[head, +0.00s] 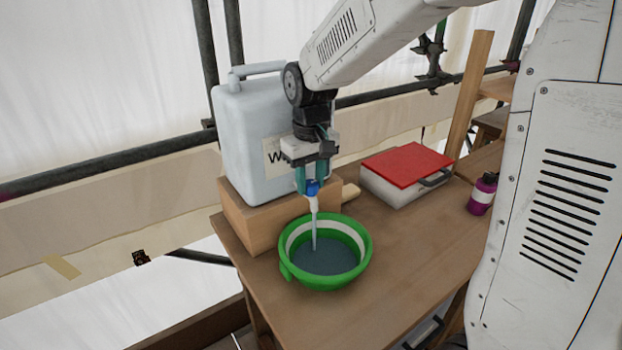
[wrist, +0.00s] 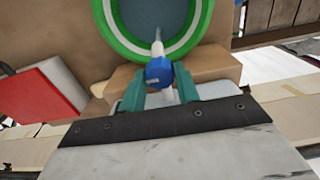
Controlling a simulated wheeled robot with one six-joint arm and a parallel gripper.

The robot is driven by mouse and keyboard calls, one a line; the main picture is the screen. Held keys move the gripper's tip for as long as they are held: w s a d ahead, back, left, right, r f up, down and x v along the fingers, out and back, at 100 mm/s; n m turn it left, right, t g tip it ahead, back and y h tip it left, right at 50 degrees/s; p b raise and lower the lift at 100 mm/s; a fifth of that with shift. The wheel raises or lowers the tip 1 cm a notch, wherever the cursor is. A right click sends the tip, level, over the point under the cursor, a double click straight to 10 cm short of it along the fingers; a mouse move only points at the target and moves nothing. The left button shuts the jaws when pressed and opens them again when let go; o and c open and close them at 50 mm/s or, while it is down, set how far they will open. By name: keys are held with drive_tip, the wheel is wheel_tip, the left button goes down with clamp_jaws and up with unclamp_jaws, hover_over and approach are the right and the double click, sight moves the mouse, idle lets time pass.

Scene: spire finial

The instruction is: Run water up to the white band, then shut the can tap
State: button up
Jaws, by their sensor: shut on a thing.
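The white water can (head: 245,135) stands on a wooden block above the bench. Its tap has a blue handle (head: 312,187) and a white spout (head: 313,204). My gripper (head: 313,180) is shut on the blue tap handle, which also shows between the teal fingers in the wrist view (wrist: 159,71). A stream of water runs from the spout into the green bowl (head: 290,279) below. The bowl has a white band (head: 350,236) inside near its rim. Grey-blue water (head: 328,259) covers the bottom, and its surface looks below the band at the far side.
The wooden block (head: 250,225) sits behind the bowl. A white case with a red lid (head: 408,165) and a purple bottle (head: 482,194) stand to the right on the bench (head: 400,260). Scaffold poles (head: 110,162) run behind. The bench right of the bowl is clear.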

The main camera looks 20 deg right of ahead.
sight(311, 183)
drive_tip(key=o, duration=1)
drive_tip(key=shift+c, duration=0.2)
wheel_tip(311, 183, up, 8)
drive_tip(key=shift+f, duration=0.1)
drive_tip(key=shift+s+f, duration=0.1)
drive_tip(key=shift+s, duration=0.05)
drive_tip(key=s+d+m+t, duration=0.1)
drive_tip(key=s+d+m, duration=0.1)
drive_tip(key=s, duration=2.3)
drive_tip(key=shift+s+d+f, duration=0.3)
drive_tip(key=shift+d+f, duration=0.15)
drive_tip(key=shift+d, duration=0.2)
